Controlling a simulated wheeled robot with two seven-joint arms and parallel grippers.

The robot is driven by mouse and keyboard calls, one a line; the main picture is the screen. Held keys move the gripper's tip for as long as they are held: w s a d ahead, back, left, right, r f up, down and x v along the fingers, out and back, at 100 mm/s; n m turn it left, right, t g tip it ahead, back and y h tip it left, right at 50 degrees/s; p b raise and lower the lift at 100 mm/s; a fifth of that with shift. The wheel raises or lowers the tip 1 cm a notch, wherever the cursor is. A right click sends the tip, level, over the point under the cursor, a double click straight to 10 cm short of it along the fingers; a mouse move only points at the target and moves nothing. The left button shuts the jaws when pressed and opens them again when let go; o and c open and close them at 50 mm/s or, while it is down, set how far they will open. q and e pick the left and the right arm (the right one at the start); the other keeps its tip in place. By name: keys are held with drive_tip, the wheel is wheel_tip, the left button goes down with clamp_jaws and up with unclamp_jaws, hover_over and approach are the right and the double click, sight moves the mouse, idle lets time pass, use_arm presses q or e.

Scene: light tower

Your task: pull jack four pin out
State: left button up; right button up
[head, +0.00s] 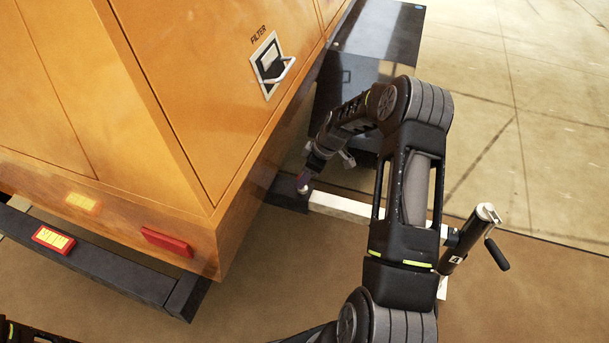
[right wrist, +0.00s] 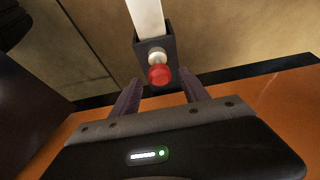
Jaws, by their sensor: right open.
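The jack four pin (right wrist: 158,74) has a round red knob on a pale collar, in the right wrist view. It sits on a dark bracket (right wrist: 170,48) at the end of a white outrigger beam (right wrist: 147,12); that beam also shows in the head view (head: 340,206). My right gripper (right wrist: 161,83) is open, its two fingers on either side of the knob, with gaps to both. Whether the fingertips reach past the knob is unclear. In the head view the right gripper (head: 308,174) is small beside the beam's inner end. My left gripper is out of view.
Jack four (head: 462,242), a black post with a "4" label and crank handle, stands at the beam's outer end. The orange cabinet (head: 150,120) rises at left, with a filter handle (head: 280,75). A dark box (head: 370,45) is behind my arm. Floor at right is open.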

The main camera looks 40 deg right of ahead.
drive_tip(key=shift+f, duration=0.25)
clamp_jaws()
idle(0.5)
drive_tip(key=shift+r, duration=0.1)
idle(0.8)
